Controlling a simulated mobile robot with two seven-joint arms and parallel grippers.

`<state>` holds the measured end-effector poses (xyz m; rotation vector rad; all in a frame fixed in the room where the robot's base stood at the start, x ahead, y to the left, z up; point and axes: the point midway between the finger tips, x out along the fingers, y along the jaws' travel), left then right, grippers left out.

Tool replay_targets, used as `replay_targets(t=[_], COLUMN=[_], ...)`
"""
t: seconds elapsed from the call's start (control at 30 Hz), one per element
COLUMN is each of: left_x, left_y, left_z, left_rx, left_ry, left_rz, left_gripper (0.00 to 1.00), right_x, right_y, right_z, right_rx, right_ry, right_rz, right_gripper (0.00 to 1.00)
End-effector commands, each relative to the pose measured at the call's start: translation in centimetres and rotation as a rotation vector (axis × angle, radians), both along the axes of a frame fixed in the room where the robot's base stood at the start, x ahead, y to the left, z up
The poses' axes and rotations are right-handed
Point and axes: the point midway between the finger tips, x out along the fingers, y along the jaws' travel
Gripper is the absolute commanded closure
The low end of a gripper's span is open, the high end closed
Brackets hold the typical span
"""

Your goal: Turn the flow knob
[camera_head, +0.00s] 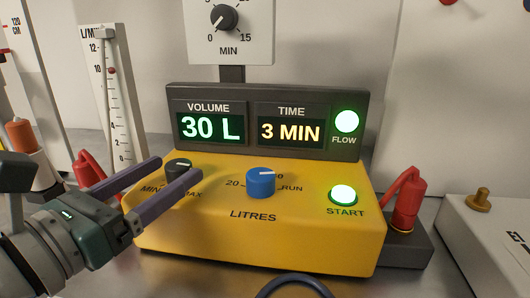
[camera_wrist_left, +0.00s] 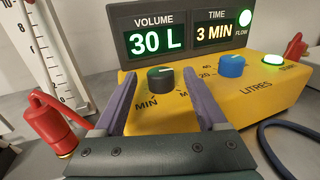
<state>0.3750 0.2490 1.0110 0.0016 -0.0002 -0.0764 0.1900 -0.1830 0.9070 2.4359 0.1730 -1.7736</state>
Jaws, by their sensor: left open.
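The flow knob is a small black knob (camera_head: 178,166) with a pale pointer line, on the left of the yellow pump box (camera_head: 310,225), over the MIN and MAX marks. My left gripper (camera_head: 176,172) reaches in from the left and is open, its two purple-grey fingers pointing at the knob. In the left wrist view the knob (camera_wrist_left: 160,82) shows between the fingertips (camera_wrist_left: 160,92), with a gap on each side. I cannot tell whether the tips are level with it. Its pointer lies nearly level, towards the right. My right gripper is not in view.
A blue knob (camera_head: 261,183) marked LITRES stands right of the flow knob. A lit green START button (camera_head: 343,194) is further right. The display (camera_head: 265,120) behind reads 30 L and 3 MIN, with a green FLOW lamp (camera_head: 346,121). A red bottle-shaped part (camera_wrist_left: 52,122) stands at left.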

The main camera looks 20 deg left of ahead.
Motion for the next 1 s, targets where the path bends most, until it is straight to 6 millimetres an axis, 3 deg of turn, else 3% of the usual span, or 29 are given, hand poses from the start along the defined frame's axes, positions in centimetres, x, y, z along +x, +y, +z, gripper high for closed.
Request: replay_targets(t=[0.2, 0.57, 1.0], left_x=[2.4, 2.9, 2.8], left_y=[-0.2, -0.3, -0.2], left_z=[0.0, 0.0, 0.0], left_rx=[-0.001, -0.002, -0.002], left_ry=[0.000, 0.001, 0.000], left_rz=[0.000, -0.001, -0.001], left_gripper=[0.26, 0.26, 0.74], right_x=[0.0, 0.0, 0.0], right_y=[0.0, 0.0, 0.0], right_z=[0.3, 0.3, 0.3], right_rx=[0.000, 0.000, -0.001], right_ry=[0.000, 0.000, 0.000], right_rz=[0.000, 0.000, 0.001], right_gripper=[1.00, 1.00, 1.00])
